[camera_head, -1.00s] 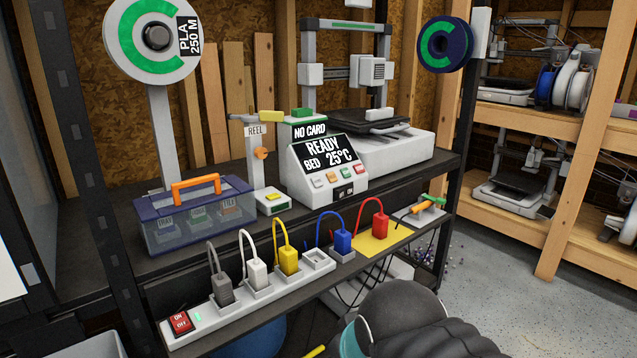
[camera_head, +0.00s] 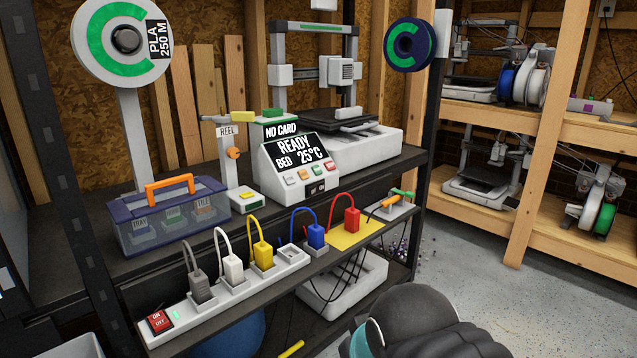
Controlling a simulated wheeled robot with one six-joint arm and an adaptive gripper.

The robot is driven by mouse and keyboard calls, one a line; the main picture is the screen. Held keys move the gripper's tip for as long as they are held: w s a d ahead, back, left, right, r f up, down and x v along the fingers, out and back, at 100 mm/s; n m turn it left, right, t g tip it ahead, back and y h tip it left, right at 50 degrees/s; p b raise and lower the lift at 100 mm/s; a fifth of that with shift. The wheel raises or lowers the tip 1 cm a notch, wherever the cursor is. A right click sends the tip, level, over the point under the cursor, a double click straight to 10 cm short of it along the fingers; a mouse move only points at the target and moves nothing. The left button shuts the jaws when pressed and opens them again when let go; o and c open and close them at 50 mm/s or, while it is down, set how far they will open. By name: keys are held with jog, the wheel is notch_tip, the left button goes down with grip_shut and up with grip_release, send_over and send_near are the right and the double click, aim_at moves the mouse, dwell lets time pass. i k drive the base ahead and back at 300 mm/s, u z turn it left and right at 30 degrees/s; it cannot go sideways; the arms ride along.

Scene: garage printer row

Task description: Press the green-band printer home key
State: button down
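A white printer (camera_head: 375,152) with a tall grey frame and dark bed stands on the upper shelf. Its sloped white console (camera_head: 268,180) faces me, and the screen (camera_head: 297,150) reads "READY BED 25°C", with "NO CARD" above. A green block (camera_head: 273,113) sits on top of the console. My dark arm, with a teal ring, shows at the bottom right, apart from the console. My gripper's fingers are not visible.
A power strip (camera_head: 188,313) with several coloured plugs runs along the shelf's front edge, its cords looping upward. A blue toolbox (camera_head: 128,238) and the REEL stand (camera_head: 229,160) are left of the console. A yellow mat (camera_head: 350,235) lies right. Floor (camera_head: 490,290) is open at right.

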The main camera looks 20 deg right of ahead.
aim_at(289, 179)
jog(key=z, duration=0.85)
jog(key=k, duration=1.15)
jog(key=z, duration=1.25)
jog(key=i, duration=1.3)
jog(key=u, duration=1)
jog(key=i, duration=0.9)
jog(key=u, duration=0.95)
